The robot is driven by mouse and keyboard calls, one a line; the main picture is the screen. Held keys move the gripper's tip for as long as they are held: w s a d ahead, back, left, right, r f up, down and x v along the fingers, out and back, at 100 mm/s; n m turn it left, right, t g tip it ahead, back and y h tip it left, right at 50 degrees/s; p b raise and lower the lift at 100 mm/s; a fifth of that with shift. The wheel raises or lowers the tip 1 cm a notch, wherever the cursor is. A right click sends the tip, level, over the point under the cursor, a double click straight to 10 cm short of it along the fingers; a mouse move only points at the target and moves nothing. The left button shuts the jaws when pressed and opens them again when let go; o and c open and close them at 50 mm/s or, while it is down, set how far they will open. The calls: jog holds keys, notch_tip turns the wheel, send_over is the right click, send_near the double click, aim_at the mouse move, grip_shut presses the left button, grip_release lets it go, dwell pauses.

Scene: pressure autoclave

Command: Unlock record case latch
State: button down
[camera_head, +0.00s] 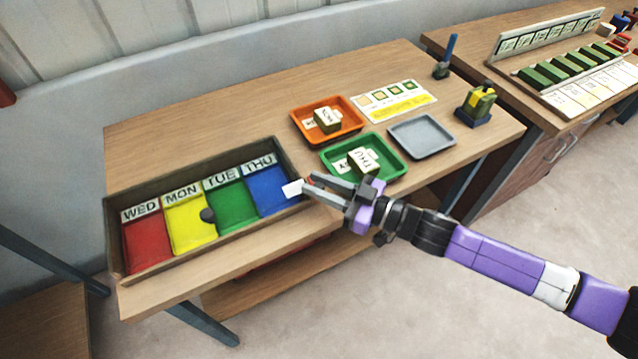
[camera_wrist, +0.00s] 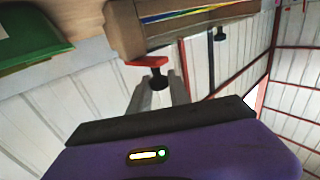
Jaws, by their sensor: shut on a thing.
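The record case (camera_head: 197,262) is an open wooden box on the bench with red, yellow, green and blue sections labelled WED, MON, TUE and THU. Part of it shows at the top of the wrist view (camera_wrist: 185,38). My gripper (camera_head: 309,188) is at the case's right end, beside the blue section. In the head view the latch is mostly hidden by my fingers. A small white piece (camera_head: 292,189) shows at the fingertips.
An orange tray (camera_head: 298,124) and a green tray (camera_head: 334,170) each hold a labelled block. An empty grey tray (camera_head: 422,137) lies right of them. A stamp-like device (camera_head: 475,105) stands at the right.

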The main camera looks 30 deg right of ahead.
jog(key=shift+d+f+n+g+y+b, duration=0.15)
jog(key=shift+d+n+g+y+b, duration=0.2)
jog(key=shift+n+g+y, duration=0.75)
jog(key=shift+y, duration=0.2)
jog(key=c, duration=1.2)
grip_release()
jog(key=shift+d, duration=0.1)
jog(key=b+v, duration=0.1)
jog(key=v, duration=0.6)
jog(key=shift+s+d+b, duration=0.3)
jog(key=shift+b, duration=0.05)
